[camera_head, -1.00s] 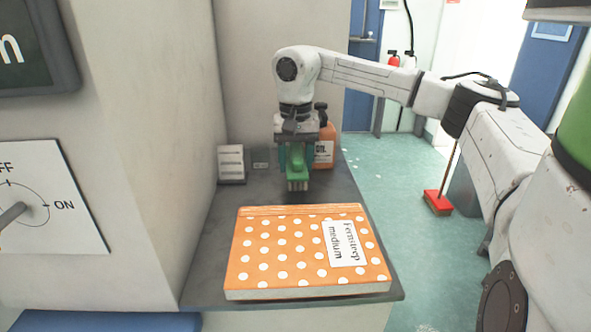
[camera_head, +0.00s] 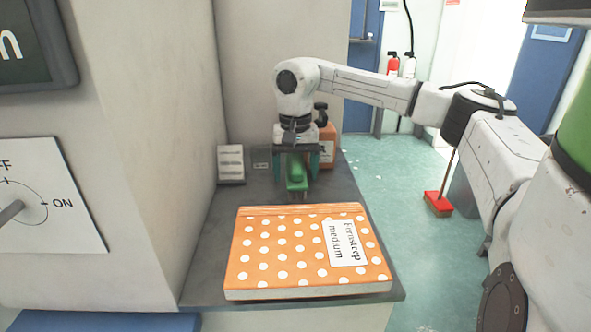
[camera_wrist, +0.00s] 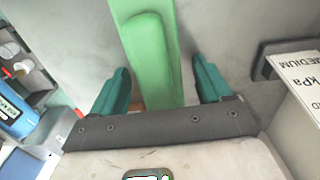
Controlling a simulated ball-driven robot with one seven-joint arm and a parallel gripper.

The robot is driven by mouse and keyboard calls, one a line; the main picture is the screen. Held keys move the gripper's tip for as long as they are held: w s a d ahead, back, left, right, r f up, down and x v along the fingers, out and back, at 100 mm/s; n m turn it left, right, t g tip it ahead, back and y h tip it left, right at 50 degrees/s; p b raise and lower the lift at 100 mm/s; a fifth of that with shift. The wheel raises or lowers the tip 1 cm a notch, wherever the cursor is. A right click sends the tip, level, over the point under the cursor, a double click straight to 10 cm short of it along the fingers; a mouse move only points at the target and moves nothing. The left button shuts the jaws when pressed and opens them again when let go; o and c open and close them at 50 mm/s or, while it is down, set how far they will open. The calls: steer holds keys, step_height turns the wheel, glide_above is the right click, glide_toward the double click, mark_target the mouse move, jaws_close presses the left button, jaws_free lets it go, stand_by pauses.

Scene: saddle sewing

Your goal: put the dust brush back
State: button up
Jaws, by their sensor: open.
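The green dust brush (camera_head: 297,172) is at the back of the grey counter (camera_head: 212,240), behind the orange polka-dot book. My gripper (camera_head: 299,166) is above it, pointing down, with one teal finger on each side. In the wrist view the brush's green handle (camera_wrist: 158,60) runs between the two open fingers, with a gap on both sides. My gripper (camera_wrist: 162,80) is open and not clamped on it. The brush's lower end seems to rest on the counter, but its contact is hard to see.
The orange polka-dot book (camera_head: 300,265) fills the counter's front. A small white sign (camera_head: 231,163) stands by the left wall, and an orange bottle (camera_head: 328,148) stands right behind my gripper. The counter's right edge drops to the green floor.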

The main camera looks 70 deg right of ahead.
mark_target(295, 158)
step_height(295, 158, up, 12)
steer(key=shift+r+p, duration=0.2)
steer(key=shift+p, duration=0.7)
